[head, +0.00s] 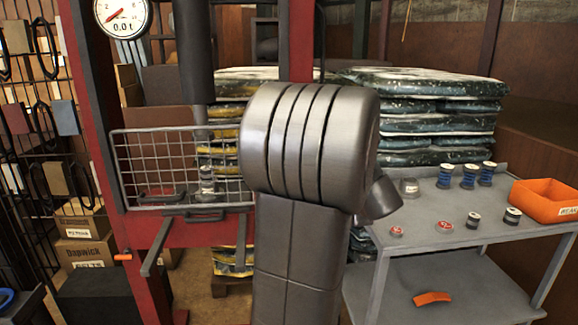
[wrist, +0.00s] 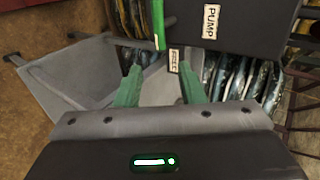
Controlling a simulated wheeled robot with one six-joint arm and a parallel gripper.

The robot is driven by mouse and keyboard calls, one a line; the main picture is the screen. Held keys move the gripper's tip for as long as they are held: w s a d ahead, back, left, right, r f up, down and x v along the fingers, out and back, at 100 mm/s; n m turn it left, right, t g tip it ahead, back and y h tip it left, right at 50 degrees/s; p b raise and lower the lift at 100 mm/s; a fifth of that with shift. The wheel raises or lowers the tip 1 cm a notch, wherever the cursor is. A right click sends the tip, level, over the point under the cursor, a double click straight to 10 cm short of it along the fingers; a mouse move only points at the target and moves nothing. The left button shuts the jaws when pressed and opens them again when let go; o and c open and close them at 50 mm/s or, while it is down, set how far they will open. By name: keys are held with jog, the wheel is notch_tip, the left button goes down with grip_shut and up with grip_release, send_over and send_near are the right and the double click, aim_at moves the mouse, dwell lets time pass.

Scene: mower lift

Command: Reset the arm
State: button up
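My arm (head: 300,190) fills the middle of the head view, with a thick rounded grey joint on top of a straight link. My gripper does not show in the head view. In the wrist view my gripper (wrist: 160,75) has two green fingers that stand apart, with nothing visible held between them. A dark block with a "PUMP" label (wrist: 225,25) is beyond the fingertips at the top of the wrist view. A smaller label (wrist: 174,60) hangs just below it, close to the right finger. I cannot tell whether the fingers touch it.
A grey cart (head: 440,215) at right carries blue spools, small jars and an orange bin (head: 545,200). An orange piece (head: 432,298) lies on its lower shelf. A wire basket (head: 180,168) hangs at a red frame under a dial (head: 122,15). Stacked bags (head: 430,115) stand behind.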

jog(key=x, duration=1.1)
jog(key=shift+w+f, duration=0.1)
jog(key=shift+w, duration=0.1)
jog(key=v, duration=1.4)
jog(key=x, duration=1.3)
jog(key=shift+w+f, duration=0.2)
jog(key=shift+w+a+r+p, duration=0.1)
jog(key=shift+w+p, duration=0.2)
jog(key=shift+s+a+r+n+h+p, duration=0.15)
jog(key=shift+r+n+h+p, duration=0.15)
jog(key=shift+n+h+p, duration=0.25)
jog(key=shift+r+n+h+p, duration=0.15)
jog(key=shift+n+h+p, duration=0.65)
jog(key=shift+h, duration=0.35)
jog(key=shift+t, duration=0.3)
